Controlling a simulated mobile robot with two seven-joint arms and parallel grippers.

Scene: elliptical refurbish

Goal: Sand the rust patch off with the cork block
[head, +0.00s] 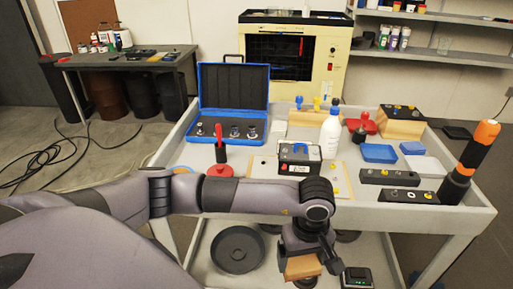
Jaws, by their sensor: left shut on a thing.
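My left arm reaches in from the left across the cart's front edge and bends down at its wrist. My left gripper (312,257) points downward in front of the cart and is shut on the tan cork block (301,268). The fingers partly cover the block, and its lower face is hidden from this view. I cannot make out a rust patch anywhere; my arm hides part of the cart top and the shelf below. My right gripper is not in view.
The grey cart (455,221) carries an open blue case (233,86), a white bottle (330,134), a black-and-orange tool (471,161) and blue trays (379,153). A dark round dish (238,250) sits on the lower shelf. A small dark box (357,279) lies right of the gripper.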

